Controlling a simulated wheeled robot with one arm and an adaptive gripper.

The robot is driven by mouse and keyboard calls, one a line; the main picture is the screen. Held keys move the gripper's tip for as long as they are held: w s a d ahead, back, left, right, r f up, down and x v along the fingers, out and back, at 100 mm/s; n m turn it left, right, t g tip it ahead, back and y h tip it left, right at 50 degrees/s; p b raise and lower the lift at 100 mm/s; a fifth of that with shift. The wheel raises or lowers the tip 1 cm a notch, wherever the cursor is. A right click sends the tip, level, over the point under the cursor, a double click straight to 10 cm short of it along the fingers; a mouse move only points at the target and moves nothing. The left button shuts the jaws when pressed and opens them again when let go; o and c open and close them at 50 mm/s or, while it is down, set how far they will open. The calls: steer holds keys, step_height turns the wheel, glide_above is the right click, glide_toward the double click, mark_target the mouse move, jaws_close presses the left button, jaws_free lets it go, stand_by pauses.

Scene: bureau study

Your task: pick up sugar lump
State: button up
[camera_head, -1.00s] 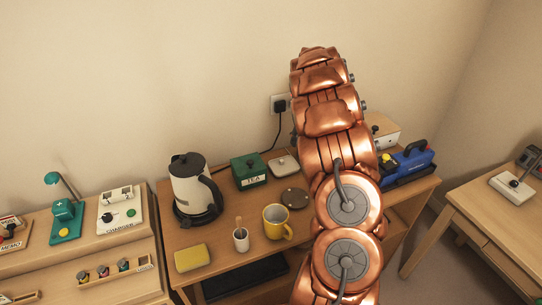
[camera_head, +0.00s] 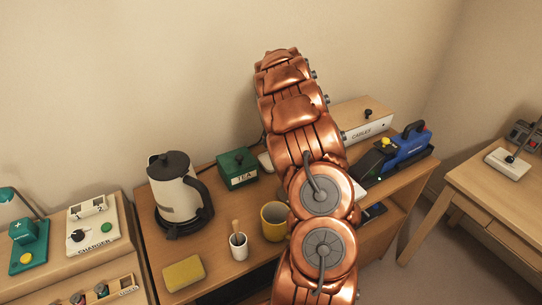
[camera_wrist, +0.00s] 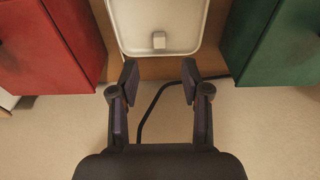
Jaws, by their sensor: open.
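A small pale cube, which looks like the sugar lump (camera_wrist: 159,40), sits on a shallow white dish (camera_wrist: 130,32) in the wrist view. My gripper (camera_wrist: 160,74) is open and empty, with its two fingertips apart near the dish's lower edge. The cube lies above the gap between the fingers in the picture, not between them. In the head view a bit of the pale dish (camera_head: 265,162) shows beside the green tea box; my arm covers the rest. My gripper is hidden there behind the arm.
In the wrist view a red box (camera_wrist: 50,45) stands left of the dish, a green box (camera_wrist: 270,45) right, and a black cable (camera_wrist: 150,108) runs below. In the head view a kettle (camera_head: 175,190), tea box (camera_head: 238,168) and yellow mug (camera_head: 274,222) stand left of my arm.

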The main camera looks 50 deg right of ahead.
steer(key=shift+s+f+p, duration=0.1)
steer(key=shift+f+p, duration=0.5)
steer(key=shift+f, duration=0.5)
steer(key=shift+w+f+p, duration=0.15)
steer(key=shift+f+p, duration=0.2)
steer(key=shift+f, duration=0.65)
steer(key=shift+w+f+p, duration=0.1)
steer(key=shift+f+p, duration=0.25)
steer(key=shift+f, duration=0.6)
steer(key=c, duration=0.8)
